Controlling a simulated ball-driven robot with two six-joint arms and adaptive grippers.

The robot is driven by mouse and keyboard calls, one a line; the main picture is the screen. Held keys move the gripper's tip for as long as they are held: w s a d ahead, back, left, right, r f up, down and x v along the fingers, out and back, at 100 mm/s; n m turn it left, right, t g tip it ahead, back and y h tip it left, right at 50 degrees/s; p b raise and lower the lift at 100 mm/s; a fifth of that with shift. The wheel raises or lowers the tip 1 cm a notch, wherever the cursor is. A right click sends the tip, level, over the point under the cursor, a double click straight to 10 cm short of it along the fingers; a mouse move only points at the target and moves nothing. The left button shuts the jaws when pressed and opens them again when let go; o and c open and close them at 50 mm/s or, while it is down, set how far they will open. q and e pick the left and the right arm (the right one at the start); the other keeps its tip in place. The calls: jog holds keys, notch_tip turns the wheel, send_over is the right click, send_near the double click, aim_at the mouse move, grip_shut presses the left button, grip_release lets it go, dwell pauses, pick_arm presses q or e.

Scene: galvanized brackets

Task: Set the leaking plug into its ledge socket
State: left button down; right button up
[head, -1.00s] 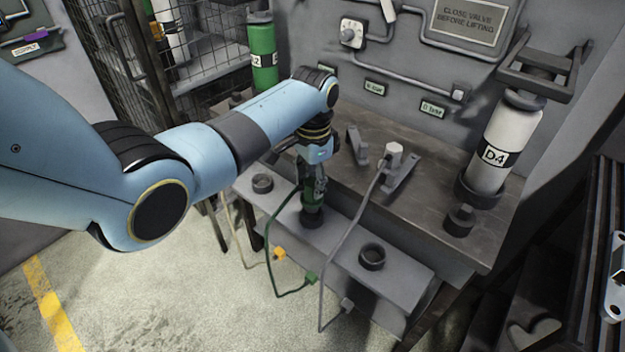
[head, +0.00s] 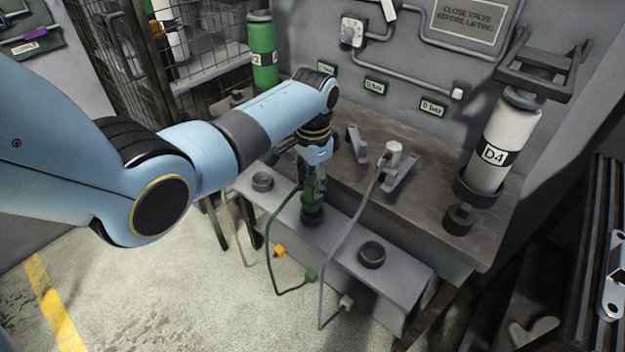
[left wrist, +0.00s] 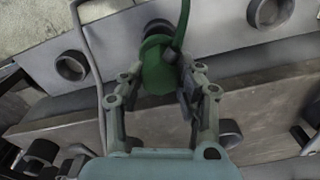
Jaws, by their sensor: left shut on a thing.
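My left gripper (head: 317,186) is shut on a green plug (head: 307,197) with a green hose, above the front ledge (head: 340,243). The plug's lower end is at the middle ledge socket (head: 312,216), a dark round collar. In the left wrist view the fingers flank the green plug (left wrist: 157,70), and the dark collar (left wrist: 157,27) shows just beyond it. How far the plug is in the socket cannot be told. An empty socket (head: 262,182) lies to the left and another (head: 372,255) to the right. No leak is discernible. My right gripper is not in view.
A grey plug (head: 393,152) with a grey hose (head: 350,225) stands in a bracket on the bench (head: 430,200); its hose crosses the ledge right of my gripper. A white cylinder (head: 494,150) marked D4 and a green cylinder (head: 262,50) stand behind. Pipes line the wall.

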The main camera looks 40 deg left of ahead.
pick_arm(q)
jog(key=shift+f+b, duration=1)
jog(key=shift+f, duration=0.7)
jog(key=c, duration=0.8)
grip_release()
jog(key=shift+c, duration=0.2)
notch_tip(320, 180, up, 12)
